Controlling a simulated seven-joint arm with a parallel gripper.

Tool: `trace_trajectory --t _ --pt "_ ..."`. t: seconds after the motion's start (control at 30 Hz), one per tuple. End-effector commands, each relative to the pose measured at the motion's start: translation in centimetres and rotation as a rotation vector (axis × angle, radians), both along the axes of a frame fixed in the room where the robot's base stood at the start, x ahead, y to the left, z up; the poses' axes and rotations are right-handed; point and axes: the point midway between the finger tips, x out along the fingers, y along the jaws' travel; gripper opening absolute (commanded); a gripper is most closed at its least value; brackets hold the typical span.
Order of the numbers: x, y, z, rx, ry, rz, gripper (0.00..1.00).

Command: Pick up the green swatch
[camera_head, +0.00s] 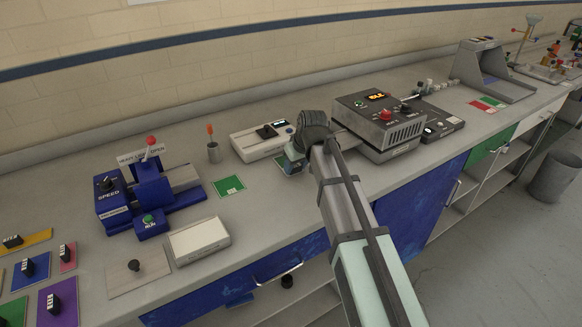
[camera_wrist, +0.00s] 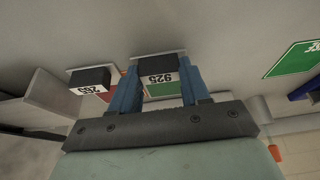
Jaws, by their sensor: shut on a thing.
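In the head view my gripper (camera_head: 292,156) is low over the bench, in front of the white instrument. My wrist and arm hide most of the swatch there, and I cannot tell whether it touches the bench.
A second black block labelled 265 (camera_wrist: 90,78) is close beside the fingers in the wrist view. A green card (camera_head: 229,186) lies to the left. The white instrument (camera_head: 262,140) and dark control box (camera_head: 378,118) stand close by. Several coloured swatches lie at far left.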

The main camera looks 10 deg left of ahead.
Motion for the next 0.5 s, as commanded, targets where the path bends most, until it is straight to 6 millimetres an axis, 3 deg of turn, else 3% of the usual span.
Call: trace_trajectory --t 0.27,0.5 --pt "0.0 0.0 0.5 0.000 0.000 0.000 0.16" --pt "0.1 0.0 3.6 0.000 -0.002 0.001 0.16"
